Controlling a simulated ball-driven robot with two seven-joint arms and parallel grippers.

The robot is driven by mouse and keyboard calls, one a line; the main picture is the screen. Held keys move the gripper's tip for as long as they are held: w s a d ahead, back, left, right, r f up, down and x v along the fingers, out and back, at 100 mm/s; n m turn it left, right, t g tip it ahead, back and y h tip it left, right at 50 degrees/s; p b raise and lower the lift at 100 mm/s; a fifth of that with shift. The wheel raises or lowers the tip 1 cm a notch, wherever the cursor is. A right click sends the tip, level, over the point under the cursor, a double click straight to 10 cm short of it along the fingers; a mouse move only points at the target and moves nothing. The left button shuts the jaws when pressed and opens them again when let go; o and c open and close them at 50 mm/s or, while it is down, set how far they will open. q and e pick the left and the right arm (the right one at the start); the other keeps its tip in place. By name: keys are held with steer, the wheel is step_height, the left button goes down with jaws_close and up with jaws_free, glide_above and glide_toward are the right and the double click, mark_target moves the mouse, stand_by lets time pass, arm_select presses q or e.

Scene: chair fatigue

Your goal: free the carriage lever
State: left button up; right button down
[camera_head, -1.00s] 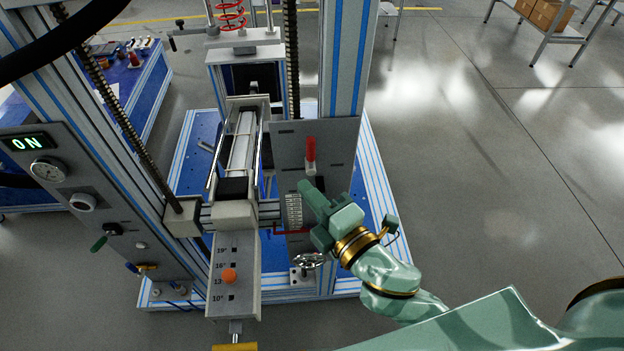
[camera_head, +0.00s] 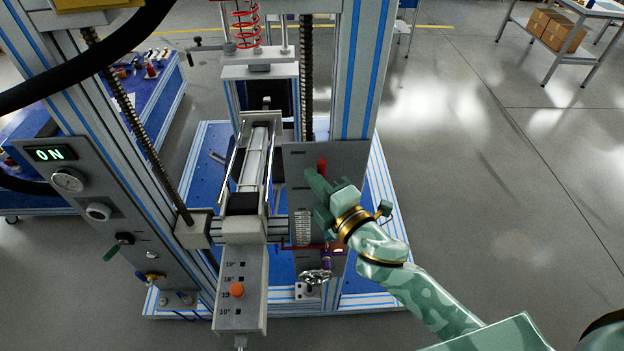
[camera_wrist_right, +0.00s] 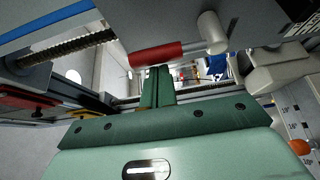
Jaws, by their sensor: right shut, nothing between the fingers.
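My left gripper is not in view.
A sloped bracket with angle marks and an orange knob (camera_head: 237,290) juts toward me. A bright hand knob (camera_head: 314,277) sits below my gripper. A control panel (camera_head: 90,200) with a lit ON display stands left. Open floor lies to the right.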

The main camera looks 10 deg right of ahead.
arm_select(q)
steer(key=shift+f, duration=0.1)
arm_select(e)
steer(key=shift+d, duration=0.15)
arm_select(q)
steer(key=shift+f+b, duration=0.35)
steer(key=shift+b, duration=0.1)
arm_select(e)
steer(key=shift+d+m, duration=0.1)
steer(key=shift+m, duration=0.2)
